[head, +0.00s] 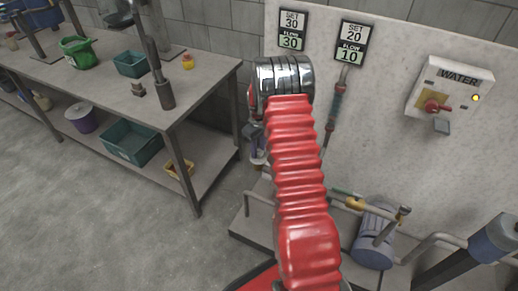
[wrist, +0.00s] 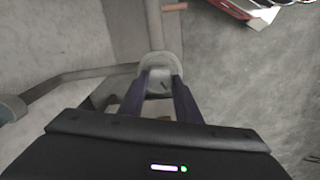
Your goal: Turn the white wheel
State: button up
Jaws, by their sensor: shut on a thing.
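In the wrist view the two dark purple fingers of my gripper (wrist: 163,84) reach up from the black gripper body. They sit on either side of a pale, rounded wheel (wrist: 160,62) at the foot of a vertical pipe, and are closed on it. The wheel's lower part lies between the fingers. In the head view my red-sleeved arm covers the middle, and I cannot make out the wheel there.
Two displays hang on the wall panel: the left (head: 292,31) reads SET 30, FLOW 30; the right (head: 351,44) reads SET 20, FLOW 10. A WATER box (head: 449,90) has a red knob and lit yellow lamp. A blue-grey motor (head: 374,240) and pipes stand right; a workbench (head: 100,75) left.

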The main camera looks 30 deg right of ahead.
jog(key=shift+w+r, duration=0.2)
jog(key=shift+w, duration=0.1)
jog(key=o, duration=1.1)
jog(key=shift+s+f, duration=0.15)
jog(key=shift+s, duration=0.05)
jog(key=shift+c, duration=0.2)
notch_tip(320, 180, up, 14)
jog(key=shift+f, duration=0.15)
